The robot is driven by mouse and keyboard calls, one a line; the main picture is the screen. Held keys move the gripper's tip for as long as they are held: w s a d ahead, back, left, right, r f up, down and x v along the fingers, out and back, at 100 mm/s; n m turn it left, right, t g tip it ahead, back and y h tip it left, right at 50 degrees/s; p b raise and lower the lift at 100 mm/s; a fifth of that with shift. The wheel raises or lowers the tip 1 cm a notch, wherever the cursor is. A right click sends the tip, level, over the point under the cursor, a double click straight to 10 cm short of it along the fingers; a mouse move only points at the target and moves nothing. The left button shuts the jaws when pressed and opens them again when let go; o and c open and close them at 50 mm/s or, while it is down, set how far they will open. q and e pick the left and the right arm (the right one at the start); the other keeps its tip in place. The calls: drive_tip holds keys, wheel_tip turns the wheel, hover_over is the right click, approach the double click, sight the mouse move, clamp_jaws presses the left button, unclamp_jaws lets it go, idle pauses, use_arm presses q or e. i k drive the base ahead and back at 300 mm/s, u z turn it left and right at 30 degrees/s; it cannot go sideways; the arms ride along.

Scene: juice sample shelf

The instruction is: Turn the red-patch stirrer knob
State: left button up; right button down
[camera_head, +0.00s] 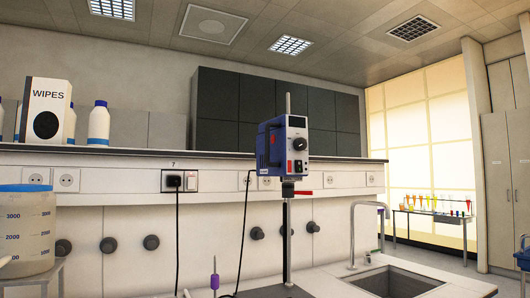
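A blue overhead stirrer (270,147) is clamped upright on a grey stand rod (287,235) right of the middle. Its grey front panel carries a round black knob (299,144) with a light mark on it. A small red patch (290,167) shows low on the front, and another red mark is on its left side. A red clamp lever (303,193) sticks out below the stirrer. Neither of my grippers is in view, and nothing touches the knob.
A raised shelf (130,154) with sockets runs behind the stirrer. A sink (397,282) with a curved tap (353,235) lies to the right. A large graduated container (27,225) stands at far left. A thin purple-topped tool (214,281) stands low, left of the stand. A black cable hangs beside the stirrer.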

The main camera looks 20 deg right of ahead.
sight(300, 144)
drive_tip(key=k, duration=0.5)
drive_tip(key=z, duration=2)
drive_tip(key=i, duration=1.1)
drive_tip(key=u, duration=2.3)
drive_tip(key=i, duration=0.1)
drive_tip(key=z, duration=0.3)
